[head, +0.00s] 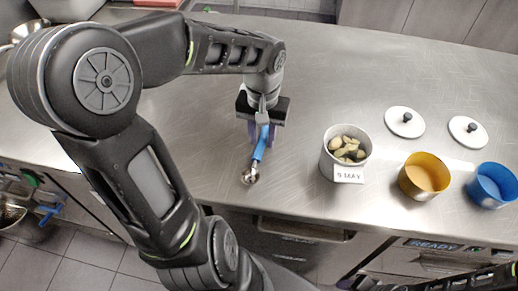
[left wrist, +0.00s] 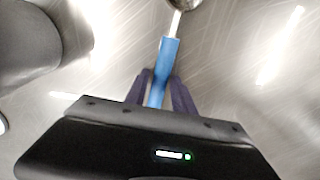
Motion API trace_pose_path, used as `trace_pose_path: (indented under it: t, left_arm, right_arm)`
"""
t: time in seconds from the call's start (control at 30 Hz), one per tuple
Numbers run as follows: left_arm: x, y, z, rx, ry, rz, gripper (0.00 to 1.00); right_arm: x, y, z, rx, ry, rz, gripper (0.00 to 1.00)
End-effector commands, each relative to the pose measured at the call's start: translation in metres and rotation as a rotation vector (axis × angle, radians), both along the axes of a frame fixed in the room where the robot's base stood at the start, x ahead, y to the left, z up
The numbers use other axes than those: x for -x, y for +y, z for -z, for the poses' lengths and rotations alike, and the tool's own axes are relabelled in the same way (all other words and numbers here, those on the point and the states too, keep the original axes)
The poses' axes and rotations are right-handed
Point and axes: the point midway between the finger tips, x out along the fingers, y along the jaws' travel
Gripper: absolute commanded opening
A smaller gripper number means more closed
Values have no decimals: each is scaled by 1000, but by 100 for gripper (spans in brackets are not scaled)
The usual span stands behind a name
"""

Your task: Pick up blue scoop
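The blue scoop (head: 258,152) has a blue handle and a shiny metal bowl, which points toward the counter's front edge. My left gripper (head: 262,138) is above the counter, pointing down, with its purple fingers closed on either side of the handle. In the left wrist view the blue scoop (left wrist: 169,54) runs up from between the fingertips (left wrist: 159,76), and its bowl is cut off at the top edge. Whether the scoop touches the counter is hard to tell. My right gripper is not in view.
A metal tin (head: 328,160) of green-brown pieces with a label stands to the right. Beyond it are a yellow bowl (head: 408,187), a blue bowl (head: 482,195) and two white lids (head: 400,127) (head: 462,137). The steel counter (head: 340,75) is clear behind the tin.

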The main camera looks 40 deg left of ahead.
Motion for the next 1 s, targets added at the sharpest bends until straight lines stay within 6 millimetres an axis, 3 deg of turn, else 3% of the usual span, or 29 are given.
trace_pose_path:
  t: [0.37,0.8,1.0]
  left_arm:
    - [0,0,0,0,1,0,0]
    - [0,0,0,0,0,0,0]
    - [-1,0,-11,-1,-3,-1,0]
  right_arm:
    - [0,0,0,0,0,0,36]
    - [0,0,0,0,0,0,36]
    - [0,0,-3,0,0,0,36]
